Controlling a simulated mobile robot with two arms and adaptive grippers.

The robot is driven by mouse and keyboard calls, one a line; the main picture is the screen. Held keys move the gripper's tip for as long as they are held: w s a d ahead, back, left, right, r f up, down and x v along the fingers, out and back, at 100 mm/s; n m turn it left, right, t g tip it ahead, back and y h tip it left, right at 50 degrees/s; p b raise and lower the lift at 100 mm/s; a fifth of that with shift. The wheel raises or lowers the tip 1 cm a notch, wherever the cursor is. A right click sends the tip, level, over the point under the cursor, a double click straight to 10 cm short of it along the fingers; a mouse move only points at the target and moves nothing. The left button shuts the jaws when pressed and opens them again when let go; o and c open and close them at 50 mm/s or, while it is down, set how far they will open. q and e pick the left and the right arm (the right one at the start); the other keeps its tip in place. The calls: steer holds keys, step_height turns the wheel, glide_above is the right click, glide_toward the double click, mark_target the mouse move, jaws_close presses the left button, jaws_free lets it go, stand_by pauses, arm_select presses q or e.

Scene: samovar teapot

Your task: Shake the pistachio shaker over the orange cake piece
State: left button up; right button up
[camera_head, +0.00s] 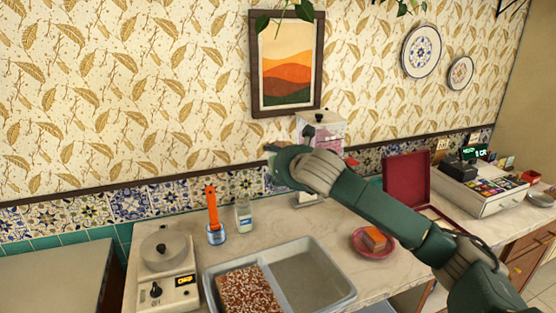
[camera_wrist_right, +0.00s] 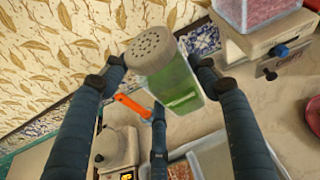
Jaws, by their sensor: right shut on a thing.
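The pistachio shaker (camera_wrist_right: 178,88) has a grey perforated cap and a clear body with green contents. In the right wrist view it sits tilted between the fingers of my right gripper (camera_wrist_right: 160,78), which is shut on it. In the head view my right gripper (camera_head: 278,165) is raised above the counter, left of the cake, and mostly hides the shaker. The orange cake piece (camera_head: 374,239) rests on a red plate (camera_head: 361,250) on the counter, below my right forearm. My left gripper is not in view.
A two-part tray (camera_head: 345,290) holds a large sprinkled cake (camera_head: 247,291) in its left part. A small jar (camera_head: 243,216), an orange-handled tool in a glass (camera_head: 214,222), a white appliance (camera_head: 163,272), a pink-filled dispenser (camera_head: 325,134) and an open red box (camera_head: 406,180) stand around.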

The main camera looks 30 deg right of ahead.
steer(key=shift+s+a+f+n+y, duration=0.35)
steer(key=shift+s+a+f+y, duration=0.05)
steer(key=shift+f, duration=0.15)
steer(key=shift+s+a+f+n+y, duration=0.35)
steer(key=shift+a+f+y, duration=0.05)
steer(key=shift+f, duration=0.1)
steer(key=shift+o, duration=0.2)
steer(key=s+a+f+n+g+y, duration=0.1)
steer(key=s+a+f+n+y, duration=0.2)
steer(key=s+a, duration=0.4)
steer(key=s+a+f+n+g+y, duration=0.1)
steer(key=s+a+f+n+y, duration=0.2)
steer(key=s+a+n+y, duration=0.3)
steer(key=s+a+y, duration=0.1)
steer(key=s+a, duration=0.1)
steer(key=s, duration=0.3)
steer(key=shift+f, duration=0.25)
steer(key=s+a+f+n+g+y, duration=0.2)
steer(key=s+a+f+n+g, duration=0.1)
steer(key=s+a, duration=0.2)
steer(key=shift+s+g+y, duration=0.3)
steer(key=shift+s, duration=0.55)
steer(key=shift+f, duration=0.1)
steer(key=shift+a, duration=0.1)
steer(key=shift+c, duration=0.2)
